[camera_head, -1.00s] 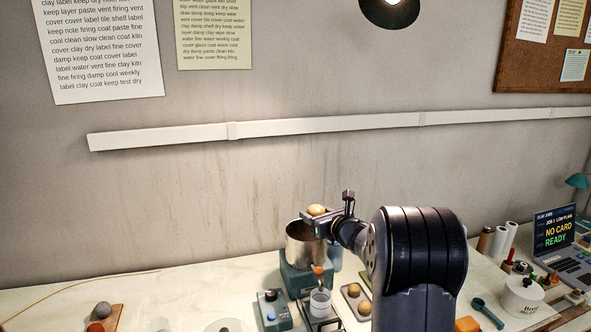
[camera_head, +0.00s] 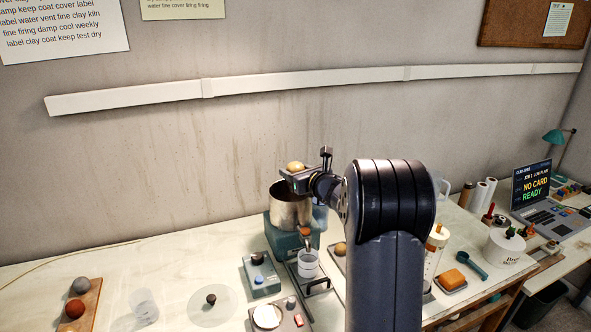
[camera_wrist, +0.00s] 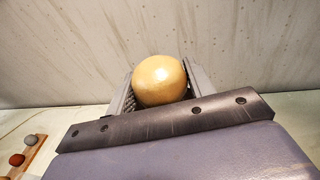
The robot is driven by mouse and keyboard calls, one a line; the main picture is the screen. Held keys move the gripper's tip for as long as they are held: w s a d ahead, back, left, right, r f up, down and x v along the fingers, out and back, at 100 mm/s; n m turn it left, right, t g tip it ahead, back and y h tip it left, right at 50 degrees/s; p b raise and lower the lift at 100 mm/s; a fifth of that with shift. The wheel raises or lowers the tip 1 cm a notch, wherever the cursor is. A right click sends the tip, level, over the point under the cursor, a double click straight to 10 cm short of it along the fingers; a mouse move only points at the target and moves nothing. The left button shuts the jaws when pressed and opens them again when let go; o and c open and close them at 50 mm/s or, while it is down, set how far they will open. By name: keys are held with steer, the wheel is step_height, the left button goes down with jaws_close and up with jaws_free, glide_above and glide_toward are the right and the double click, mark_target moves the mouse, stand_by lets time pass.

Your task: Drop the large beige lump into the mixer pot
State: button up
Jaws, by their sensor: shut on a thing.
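The large beige lump (camera_head: 296,166) is round and smooth. It sits between the fingers of my gripper (camera_head: 294,173), which is shut on it; the wrist view shows the lump (camera_wrist: 159,80) between the two jaws (camera_wrist: 160,88). The mixer pot (camera_head: 289,209) is a metal pot on a teal base (camera_head: 283,240). The lump and gripper are above the pot's rim in the head view, over its right part. The gripper and wrist hide part of the pot's opening, so its inside is mostly hidden.
A wooden board (camera_head: 92,303) with grey and reddish balls lies at the left. A clear cup (camera_head: 144,305), a disc with a dark lump (camera_head: 211,299) and a teal device (camera_head: 261,277) stand in front. A laptop (camera_head: 540,195) is at the right.

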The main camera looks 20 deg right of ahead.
steer(key=o, duration=1.1)
steer(key=shift+s, duration=0.15)
steer(key=b+v, duration=0.2)
steer(key=v, duration=0.8)
steer(key=shift+s+d+r+b, duration=0.1)
steer(key=shift+s+d+b, duration=0.05)
steer(key=shift+s+b, duration=0.15)
steer(key=p+x, duration=0.3)
steer(key=x, duration=0.8)
steer(key=shift+r+p, duration=1.7)
steer(key=shift+r, duration=0.8)
